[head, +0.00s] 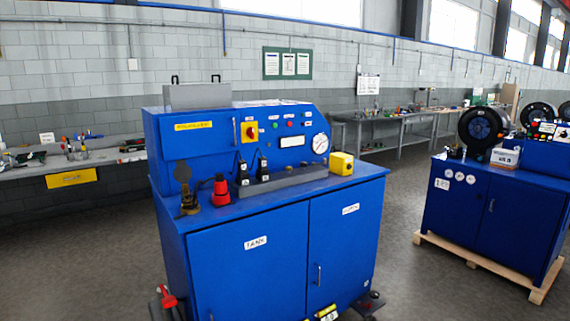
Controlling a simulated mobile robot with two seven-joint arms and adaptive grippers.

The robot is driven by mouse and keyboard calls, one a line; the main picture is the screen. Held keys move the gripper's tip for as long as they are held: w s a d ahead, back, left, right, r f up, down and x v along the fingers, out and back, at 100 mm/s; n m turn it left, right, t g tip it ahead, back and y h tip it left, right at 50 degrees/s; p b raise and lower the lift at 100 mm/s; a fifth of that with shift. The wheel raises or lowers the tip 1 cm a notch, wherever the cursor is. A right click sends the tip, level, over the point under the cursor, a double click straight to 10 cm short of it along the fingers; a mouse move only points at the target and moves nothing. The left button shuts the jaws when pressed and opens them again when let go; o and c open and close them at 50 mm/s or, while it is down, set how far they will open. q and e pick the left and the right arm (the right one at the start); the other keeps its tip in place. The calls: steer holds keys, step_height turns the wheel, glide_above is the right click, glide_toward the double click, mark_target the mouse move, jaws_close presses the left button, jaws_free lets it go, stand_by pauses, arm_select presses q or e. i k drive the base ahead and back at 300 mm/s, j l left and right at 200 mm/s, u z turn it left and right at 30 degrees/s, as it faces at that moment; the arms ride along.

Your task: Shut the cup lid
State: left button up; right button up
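A small brass-coloured cup (189,204) stands at the left front of the blue cabinet's top. A dark, flat, rounded piece (182,173) rises upright above it and looks like its lid, standing open. The joint between them is too small to make out. Neither of my grippers can be made out in the head view, and nothing is seen touching the cup or the lid.
Close right of the cup stands a red and black piece (220,190), then two black upright parts (262,168) and a yellow box (341,163). The blue control panel (190,142) rises behind. The cabinet top's front strip (290,197) is clear.

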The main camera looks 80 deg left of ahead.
mark_target(183, 173)
steer(key=l+u, duration=0.15)
steer(key=u, duration=1.85)
steer(key=l+u, duration=0.1)
steer(key=u, duration=0.35)
steer(key=k+l+u, duration=0.1)
steer(key=u, duration=0.35)
steer(key=k+l+u, duration=0.1)
steer(key=u, duration=0.35)
steer(key=i+j, duration=0.3)
steer(key=i+u, duration=0.05)
steer(key=i, duration=0.05)
